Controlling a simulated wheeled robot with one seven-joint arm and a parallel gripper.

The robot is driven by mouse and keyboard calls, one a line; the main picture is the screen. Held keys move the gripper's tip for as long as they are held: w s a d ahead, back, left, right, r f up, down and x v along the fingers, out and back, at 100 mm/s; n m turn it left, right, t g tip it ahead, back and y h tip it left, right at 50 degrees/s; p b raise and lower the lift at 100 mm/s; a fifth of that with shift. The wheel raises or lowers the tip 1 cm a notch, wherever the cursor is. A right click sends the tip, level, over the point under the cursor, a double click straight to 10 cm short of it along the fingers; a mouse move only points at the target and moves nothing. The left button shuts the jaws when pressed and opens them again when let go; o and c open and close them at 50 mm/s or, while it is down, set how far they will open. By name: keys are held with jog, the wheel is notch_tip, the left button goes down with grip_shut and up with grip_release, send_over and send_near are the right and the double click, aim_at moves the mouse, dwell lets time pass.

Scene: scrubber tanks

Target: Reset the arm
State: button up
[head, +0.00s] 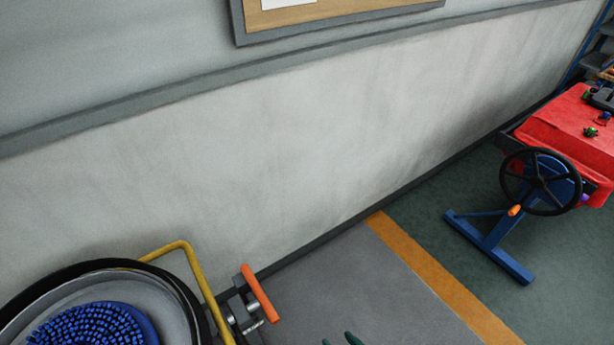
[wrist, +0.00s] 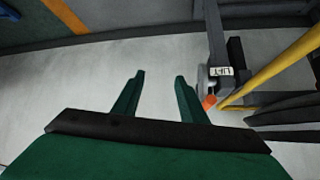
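My gripper (wrist: 159,80) shows in the wrist view with its two green fingers apart and nothing between them. In the head view only the green tips of my gripper (head: 341,340) show at the bottom edge, over the grey floor. The rest of my arm is out of the head view.
A scrubber tank (head: 180,310) with a blue brush (head: 85,328), a yellow rail (head: 193,265) and an orange-handled lever (head: 259,293) stands at lower left. A pale wall (head: 300,150) runs behind. A red-topped bench (head: 560,120) with a black handwheel (head: 541,181) is at right. Floor between is clear.

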jog(key=s+a+m+t+h, duration=0.15)
jog(key=s+t, duration=0.25)
jog(key=s, duration=0.6)
jog(key=s+a+r+m+t+h, duration=0.2)
jog(key=s+a+r+t, duration=0.1)
jog(key=a+r, duration=0.3)
jog(key=shift+s+a+r, duration=0.4)
jog(key=shift+s+a, duration=0.05)
